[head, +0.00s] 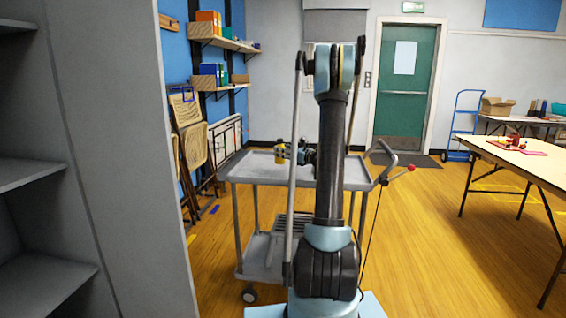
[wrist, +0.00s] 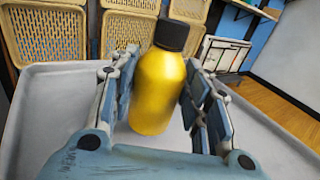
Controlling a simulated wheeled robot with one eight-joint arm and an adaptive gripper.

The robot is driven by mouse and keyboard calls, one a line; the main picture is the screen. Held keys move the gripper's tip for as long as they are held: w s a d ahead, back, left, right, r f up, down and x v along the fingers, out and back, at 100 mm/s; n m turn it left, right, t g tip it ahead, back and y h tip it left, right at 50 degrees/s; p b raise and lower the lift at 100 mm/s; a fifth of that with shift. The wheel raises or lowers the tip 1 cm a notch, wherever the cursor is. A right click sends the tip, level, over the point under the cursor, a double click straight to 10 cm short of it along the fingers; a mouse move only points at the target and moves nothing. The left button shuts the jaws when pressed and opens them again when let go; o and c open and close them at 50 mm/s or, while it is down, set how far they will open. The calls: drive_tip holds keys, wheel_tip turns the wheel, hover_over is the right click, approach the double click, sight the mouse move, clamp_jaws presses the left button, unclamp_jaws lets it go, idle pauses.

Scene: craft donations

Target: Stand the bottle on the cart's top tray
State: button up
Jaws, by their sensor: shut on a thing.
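The bottle (wrist: 158,92) is yellow-gold with a black cap and stands between my gripper's fingers in the wrist view. My gripper (wrist: 160,105) is shut on it, one finger on each side. The bottle looks upright, over the cart's grey top tray (wrist: 40,100); I cannot tell whether its base touches the tray. In the head view, the small yellow bottle (head: 280,153) shows at my gripper (head: 288,153), over the left part of the top tray (head: 250,172). My arm hides the middle of the cart.
The cart has a lower tray (head: 256,252) with a grey slatted thing on it. Folded chairs (head: 190,130) lean on the left wall behind the cart. A grey shelf unit (head: 110,150) stands close on the left. A table (head: 520,160) is at the right, with open floor between.

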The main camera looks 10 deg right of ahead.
drive_tip(key=shift+s+f, duration=0.1)
drive_tip(key=shift+f, duration=1.9)
drive_tip(key=o, duration=1.2)
